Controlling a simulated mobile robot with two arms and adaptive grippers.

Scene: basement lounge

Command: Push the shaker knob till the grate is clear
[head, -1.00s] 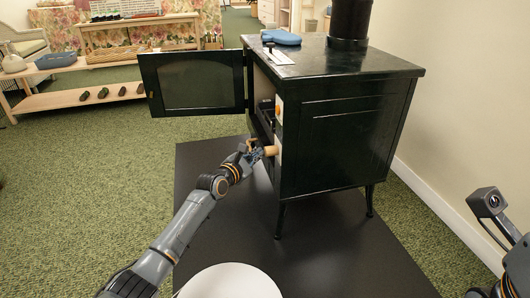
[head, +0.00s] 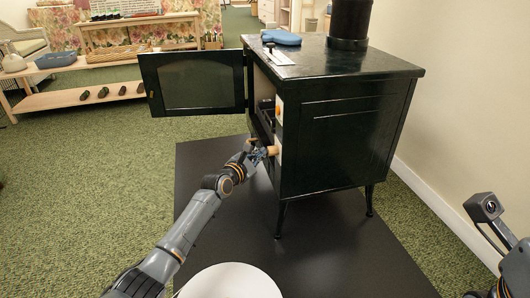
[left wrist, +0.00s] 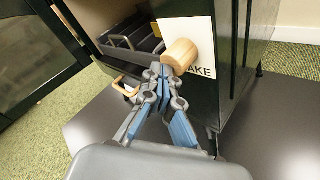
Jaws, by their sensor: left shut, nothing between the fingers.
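The shaker knob (head: 272,151) is a round light-wood knob low on the open front of the dark green stove (head: 345,135). It also shows in the left wrist view (left wrist: 180,55), in front of a white label partly reading "AKE". My left gripper (head: 257,155) is shut and empty, its tips (left wrist: 163,76) at or just short of the knob; I cannot tell whether they touch. Dark grate bars (left wrist: 130,42) show inside the stove; I cannot tell whether they are clear. My right gripper is out of view.
The stove door (head: 195,82) stands wide open to the left. A small wooden handle (left wrist: 125,87) sits left of my fingers. A dark floor mat (head: 330,250) lies under the stove. A blue item (head: 281,37) rests on the stove top.

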